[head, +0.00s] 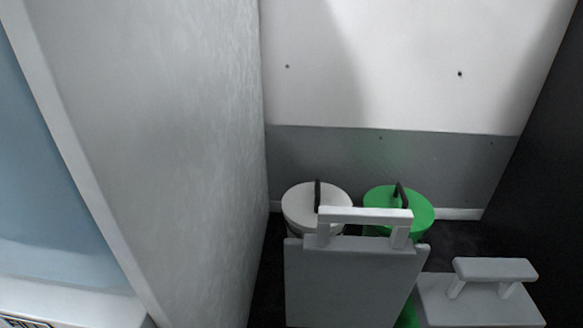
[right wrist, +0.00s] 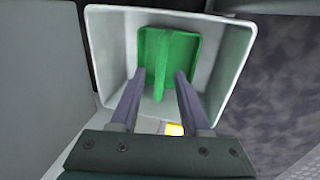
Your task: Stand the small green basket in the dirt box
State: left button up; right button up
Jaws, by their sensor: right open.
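The small green basket (right wrist: 183,52) is in the right wrist view, inside a pale box (right wrist: 234,50) with sloping walls, which looks like the dirt box. The basket's upright green handle or divider runs down its middle. My right gripper (right wrist: 160,76) is open, with one finger on each side of that green upright. Gaps show between the fingers and the upright, so nothing is gripped. I cannot tell whether the basket rests flat on the box floor. Neither gripper shows in the head view, and neither does the basket for certain.
In the head view, a white-lidded round container (head: 300,208) and a green-lidded one (head: 420,212) stand by the back wall. Grey handled boxes (head: 345,285) (head: 470,305) stand in front. A tall grey panel (head: 150,150) is at left.

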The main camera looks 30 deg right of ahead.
pick_arm(q)
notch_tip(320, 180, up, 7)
jog(key=p, duration=0.5)
pick_arm(e)
jog(key=s+d+r+m+t, duration=0.1)
jog(key=r+m, duration=0.3)
jog(key=r, duration=0.7)
jog(key=s+d+r+m+y, duration=0.1)
jog(key=r+m, duration=0.4)
jog(key=r, duration=0.7)
jog(key=shift+s+d+r+m+t, duration=0.15)
jog(key=shift+s+d+m+t, duration=0.2)
jog(key=shift+s+d, duration=0.6)
jog(key=shift+s+a, duration=0.15)
jog(key=shift+a, duration=0.05)
